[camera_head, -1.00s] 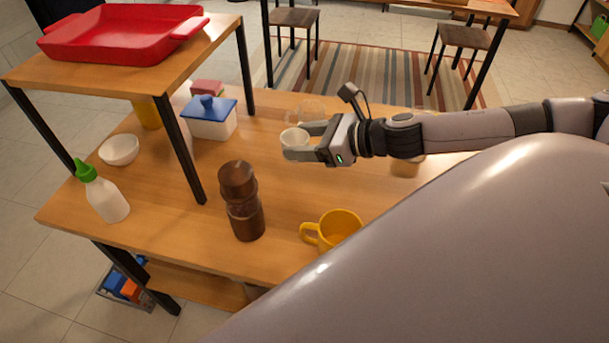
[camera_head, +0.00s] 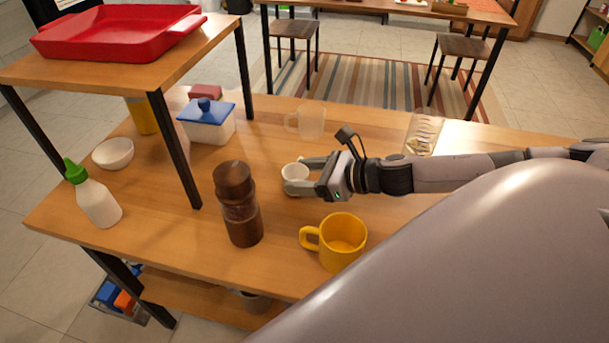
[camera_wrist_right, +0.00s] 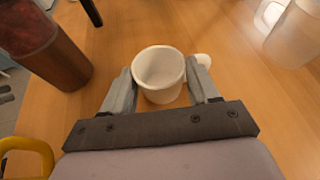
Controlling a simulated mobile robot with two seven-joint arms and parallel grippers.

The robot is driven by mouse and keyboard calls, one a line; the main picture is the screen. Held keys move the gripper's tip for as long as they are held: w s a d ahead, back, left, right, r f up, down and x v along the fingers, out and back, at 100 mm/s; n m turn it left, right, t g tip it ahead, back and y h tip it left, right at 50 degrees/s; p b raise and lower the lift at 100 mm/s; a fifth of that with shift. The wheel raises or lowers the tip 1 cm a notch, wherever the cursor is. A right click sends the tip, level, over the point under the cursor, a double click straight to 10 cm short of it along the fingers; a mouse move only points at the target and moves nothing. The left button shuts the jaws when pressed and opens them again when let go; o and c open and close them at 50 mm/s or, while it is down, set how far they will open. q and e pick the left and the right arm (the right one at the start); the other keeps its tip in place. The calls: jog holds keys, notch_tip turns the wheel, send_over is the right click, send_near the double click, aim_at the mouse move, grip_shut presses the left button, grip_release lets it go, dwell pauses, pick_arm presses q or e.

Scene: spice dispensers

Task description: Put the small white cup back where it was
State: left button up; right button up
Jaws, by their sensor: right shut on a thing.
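The small white cup (camera_head: 294,173) is between the fingers of my right gripper (camera_head: 303,175), over the middle of the wooden table. The right wrist view shows the cup (camera_wrist_right: 159,72) upright, with the gripper (camera_wrist_right: 163,92) shut on it, one finger on each side. A bit of its handle shows beyond the right finger. I cannot tell whether the cup's base touches the table. My left gripper is not in view.
A dark brown grinder (camera_head: 239,205) stands left of the cup and a yellow mug (camera_head: 342,243) in front. A clear glass mug (camera_head: 311,121) and a blue-lidded white box (camera_head: 207,124) stand behind. A raised shelf holds a red tray (camera_head: 115,43). Bare tabletop (camera_head: 270,140) lies behind the cup.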

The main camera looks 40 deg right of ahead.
jog(key=shift+f, duration=0.15)
jog(key=o, duration=1.2)
jog(key=shift+c, duration=0.2)
